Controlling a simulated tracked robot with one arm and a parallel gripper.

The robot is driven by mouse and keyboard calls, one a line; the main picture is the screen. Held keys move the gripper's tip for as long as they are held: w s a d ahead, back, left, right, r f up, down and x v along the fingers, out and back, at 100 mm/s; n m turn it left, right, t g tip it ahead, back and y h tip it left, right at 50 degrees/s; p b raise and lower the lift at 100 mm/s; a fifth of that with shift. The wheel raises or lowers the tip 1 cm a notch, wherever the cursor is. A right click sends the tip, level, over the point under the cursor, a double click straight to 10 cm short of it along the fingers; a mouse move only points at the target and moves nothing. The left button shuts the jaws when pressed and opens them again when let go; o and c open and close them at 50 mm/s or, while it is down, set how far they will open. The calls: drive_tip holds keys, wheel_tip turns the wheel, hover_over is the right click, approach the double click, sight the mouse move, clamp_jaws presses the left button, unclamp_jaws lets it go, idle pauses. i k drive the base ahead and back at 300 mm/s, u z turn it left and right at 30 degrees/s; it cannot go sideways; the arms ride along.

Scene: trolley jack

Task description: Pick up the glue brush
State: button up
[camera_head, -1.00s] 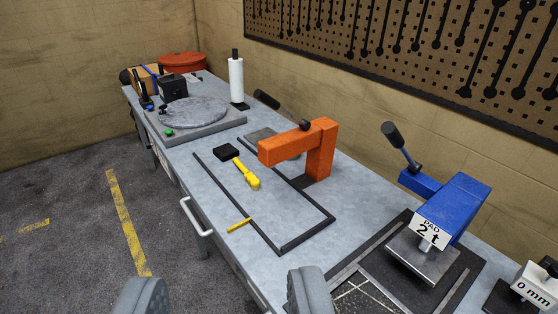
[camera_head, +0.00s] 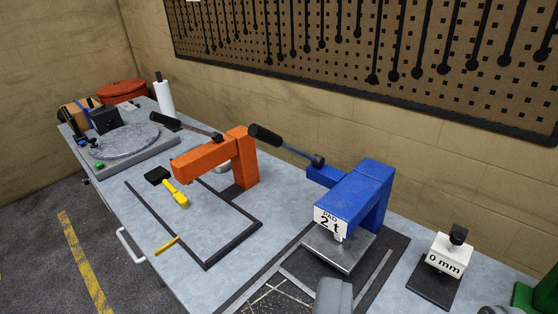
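A yellow tool (camera_head: 175,193) with a rounded near end lies on the grey workbench (camera_head: 215,225), by the orange C-shaped press (camera_head: 215,155). Its far end meets or lies close to a small black block (camera_head: 157,175); I cannot tell if they are one piece. I cannot tell for certain which one is the glue brush.
A blue press (camera_head: 360,195) marked "2 t" and a "0 mm" block (camera_head: 449,254) stand at the right. A round turntable (camera_head: 124,141) and a white roll (camera_head: 163,98) stand at the far left. A pegboard (camera_head: 390,40) hangs behind.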

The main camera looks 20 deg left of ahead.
sight(183, 201)
drive_tip(key=z, duration=2.1)
drive_tip(key=k, duration=1.95)
drive_tip(key=u, duration=2.2)
drive_tip(key=i, duration=1)
